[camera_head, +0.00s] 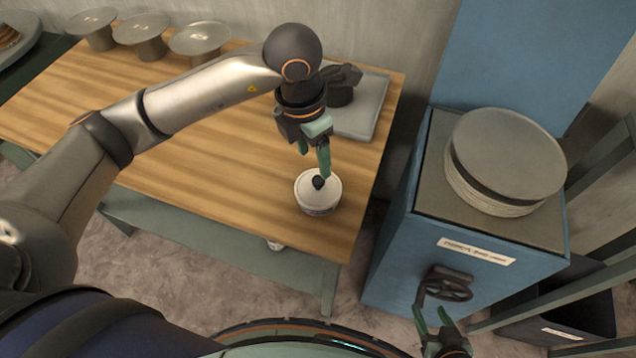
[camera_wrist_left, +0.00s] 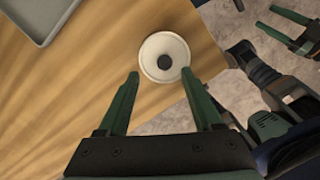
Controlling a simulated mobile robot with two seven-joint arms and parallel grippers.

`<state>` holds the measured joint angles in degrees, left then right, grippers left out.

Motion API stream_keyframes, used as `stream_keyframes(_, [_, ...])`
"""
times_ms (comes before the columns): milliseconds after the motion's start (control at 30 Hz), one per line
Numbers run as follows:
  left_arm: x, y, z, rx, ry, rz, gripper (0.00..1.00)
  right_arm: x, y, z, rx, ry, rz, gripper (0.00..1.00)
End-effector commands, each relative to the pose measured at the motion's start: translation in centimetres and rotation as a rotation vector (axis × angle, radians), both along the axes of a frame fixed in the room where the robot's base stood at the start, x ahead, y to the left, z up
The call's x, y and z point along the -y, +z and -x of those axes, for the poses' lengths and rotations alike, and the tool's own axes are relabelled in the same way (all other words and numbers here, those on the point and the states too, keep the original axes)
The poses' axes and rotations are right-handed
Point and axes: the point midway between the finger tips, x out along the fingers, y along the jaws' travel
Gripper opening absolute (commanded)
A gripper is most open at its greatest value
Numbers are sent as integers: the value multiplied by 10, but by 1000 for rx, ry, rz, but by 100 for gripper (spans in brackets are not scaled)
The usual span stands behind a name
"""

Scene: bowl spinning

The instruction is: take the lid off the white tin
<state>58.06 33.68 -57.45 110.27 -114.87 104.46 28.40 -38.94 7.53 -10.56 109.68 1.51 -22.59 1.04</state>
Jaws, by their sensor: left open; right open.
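The white tin (camera_head: 317,202) stands upright on the wooden table near its front right corner. Its pale lid (camera_head: 308,185) with a dark round knob (camera_head: 319,183) is on top. In the left wrist view the lid (camera_wrist_left: 149,48) and its knob (camera_wrist_left: 165,62) show from above. My left gripper (camera_head: 325,172) is open and empty, pointing down close above the lid; in the left wrist view its fingers (camera_wrist_left: 160,74) are spread on either side of the lid's lower edge. My right gripper (camera_head: 432,318) is open and empty, low at the right, away from the tin.
A grey tray (camera_head: 366,112) lies behind my left gripper on the table (camera_head: 225,150). Several round grey stands (camera_head: 200,38) are at the back left. A blue cabinet (camera_head: 400,250) with a stack of discs (camera_head: 508,155) and a handwheel (camera_head: 449,290) stands to the right.

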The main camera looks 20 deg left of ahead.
Motion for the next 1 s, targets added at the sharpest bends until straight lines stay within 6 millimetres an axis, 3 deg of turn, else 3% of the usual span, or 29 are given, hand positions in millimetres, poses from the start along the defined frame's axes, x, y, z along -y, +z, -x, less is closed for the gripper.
stream_keyframes(167, [2,-13,1,-3,-1,0,67,0,2,0,-1,0,0,57])
stream_keyframes(433, [7,-51,3,-3,0,1,67,0,6,0,-1,0,0,57])
stream_keyframes(733, [8,-58,2,0,-1,2,67,0,6,0,-1,0,0,57])
stream_keyframes(1000, [8,-57,2,0,-1,2,39,0,6,0,0,0,0,57])
